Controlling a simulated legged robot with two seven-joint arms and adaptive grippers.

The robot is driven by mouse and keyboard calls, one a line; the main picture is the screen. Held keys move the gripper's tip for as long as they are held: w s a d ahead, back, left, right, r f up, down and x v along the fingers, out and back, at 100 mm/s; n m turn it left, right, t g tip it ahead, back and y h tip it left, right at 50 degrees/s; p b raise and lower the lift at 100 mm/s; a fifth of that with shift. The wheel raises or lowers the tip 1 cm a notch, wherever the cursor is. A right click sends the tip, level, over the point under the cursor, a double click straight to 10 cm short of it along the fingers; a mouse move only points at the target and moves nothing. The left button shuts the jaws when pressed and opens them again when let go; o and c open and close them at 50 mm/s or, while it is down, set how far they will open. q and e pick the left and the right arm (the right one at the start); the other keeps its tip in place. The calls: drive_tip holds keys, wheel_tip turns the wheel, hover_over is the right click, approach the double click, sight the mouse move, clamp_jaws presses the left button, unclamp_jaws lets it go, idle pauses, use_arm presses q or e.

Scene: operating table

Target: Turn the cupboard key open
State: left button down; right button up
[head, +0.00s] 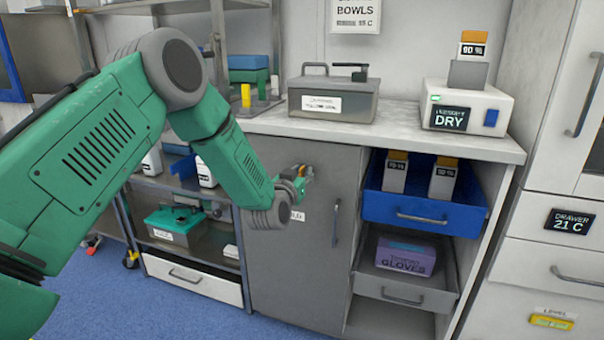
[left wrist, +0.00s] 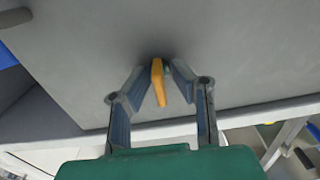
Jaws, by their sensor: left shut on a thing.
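The grey cupboard door (head: 303,255) is shut under the white counter, with a vertical handle (head: 336,222) on its right side. My left gripper (head: 300,178) is at the upper part of this door. In the left wrist view, my left gripper (left wrist: 163,75) has its two fingers on either side of a yellow-orange key (left wrist: 158,84) at the grey door face (left wrist: 230,50), and it is shut on the key. The key's bow runs nearly up and down in that picture, slightly tilted. The lock is hidden behind the key and fingers. My right gripper is not in view.
A blue drawer (head: 418,212) with white bottles stands out to the right of the door. Below it is a grey drawer (head: 401,290) with a gloves box (head: 406,257). A metal box (head: 333,97) and a DRY device (head: 467,108) stand on the counter (head: 400,122).

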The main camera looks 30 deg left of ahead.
use_arm(q)
drive_tip(key=shift+a+r, duration=0.1)
drive_tip(key=shift+d+m+p, duration=0.2)
drive_tip(key=shift+m+p, duration=0.6)
drive_tip(key=shift+m, duration=0.3)
drive_tip(key=shift+m+p, duration=0.6)
drive_tip(key=shift+m, duration=0.3)
drive_tip(key=m+p, duration=0.1)
drive_tip(key=m, duration=0.1)
drive_tip(key=shift+m, duration=0.3)
drive_tip(key=m+p, duration=0.1)
drive_tip(key=m, duration=0.1)
drive_tip(key=shift+d+m, duration=0.1)
drive_tip(key=shift+m, duration=0.3)
drive_tip(key=m, duration=0.3)
drive_tip(key=shift+f+m, duration=0.25)
drive_tip(key=shift+m, duration=0.05)
drive_tip(key=m, duration=0.4)
drive_tip(key=shift+f+m+b, duration=0.2)
drive_tip(key=shift+m+b, duration=0.15)
drive_tip(key=shift+m, duration=0.05)
drive_tip(key=shift+d, duration=0.1)
